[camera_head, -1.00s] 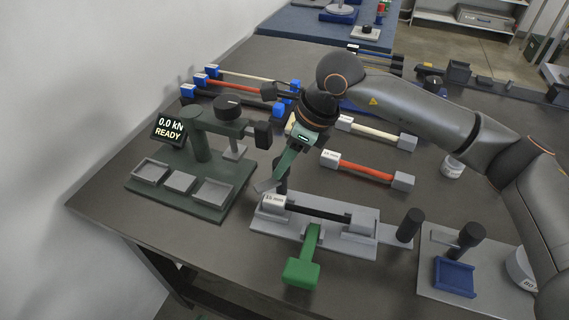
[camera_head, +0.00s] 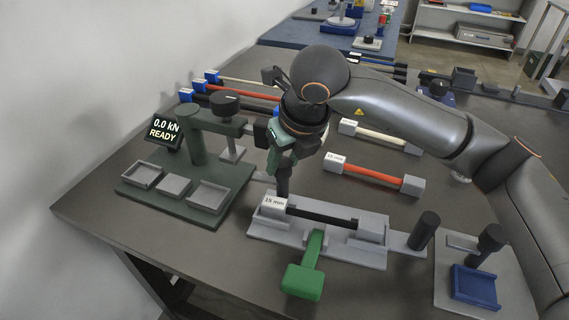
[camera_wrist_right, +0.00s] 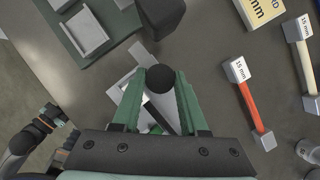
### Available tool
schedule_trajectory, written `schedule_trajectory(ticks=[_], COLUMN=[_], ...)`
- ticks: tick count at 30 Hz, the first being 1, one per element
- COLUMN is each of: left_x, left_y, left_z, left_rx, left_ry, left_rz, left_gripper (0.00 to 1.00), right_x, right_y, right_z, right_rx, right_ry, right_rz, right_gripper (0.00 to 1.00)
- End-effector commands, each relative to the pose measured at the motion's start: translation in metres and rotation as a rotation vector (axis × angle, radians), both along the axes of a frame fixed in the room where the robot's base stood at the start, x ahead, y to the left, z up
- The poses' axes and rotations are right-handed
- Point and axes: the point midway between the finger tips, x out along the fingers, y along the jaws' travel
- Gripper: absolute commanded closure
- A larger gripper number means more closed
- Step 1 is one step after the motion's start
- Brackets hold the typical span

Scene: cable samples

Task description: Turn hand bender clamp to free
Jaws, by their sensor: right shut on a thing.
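The hand bender is a light grey base plate (camera_head: 262,224) near the table's front edge. A black cable sample (camera_head: 320,217) lies along it, with a grey end block marked 15 mm (camera_head: 273,207). A green lever (camera_head: 303,280) sticks out at the front, and a black upright handle (camera_head: 424,230) stands at the right end. My right gripper (camera_head: 282,168) points down over the plate's left back. In the right wrist view its green fingers (camera_wrist_right: 160,88) are shut on a round black knob (camera_wrist_right: 160,78). The clamp's lower part is partly hidden.
A green press (camera_head: 195,135) with trays and a display reading 0.0 kN READY stands left. A red cable sample (camera_head: 372,174) lies behind the bender. A grey fixture with a blue block (camera_head: 474,286) stands right. Part of my left arm (camera_wrist_right: 45,125) shows in the right wrist view.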

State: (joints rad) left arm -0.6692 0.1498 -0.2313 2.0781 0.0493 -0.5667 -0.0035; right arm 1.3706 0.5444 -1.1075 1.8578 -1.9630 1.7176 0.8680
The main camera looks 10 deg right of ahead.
Motion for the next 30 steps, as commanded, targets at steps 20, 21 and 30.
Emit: schedule_trajectory(ticks=[20,21,30], left_x=[0.0005,0.0008,0.0019], left_y=[0.0014,0.0014,0.0003], left_z=[-0.0013,-0.0012,-0.0003], left_rx=[0.002,0.001,-0.001], left_ry=[-0.005,-0.006,-0.008], left_rz=[0.0,0.0,-0.001], left_gripper=[1.0,1.0,1.0], right_x=[0.0002,0.0002,-0.0001], right_y=[0.0002,0.0002,0.0002], right_z=[0.0011,0.001,0.0013], right_rx=[0.001,0.001,0.0], right_ry=[-0.001,-0.001,0.0], right_rz=[-0.046,-0.046,-0.045], right_gripper=[0.54,0.49,0.44])
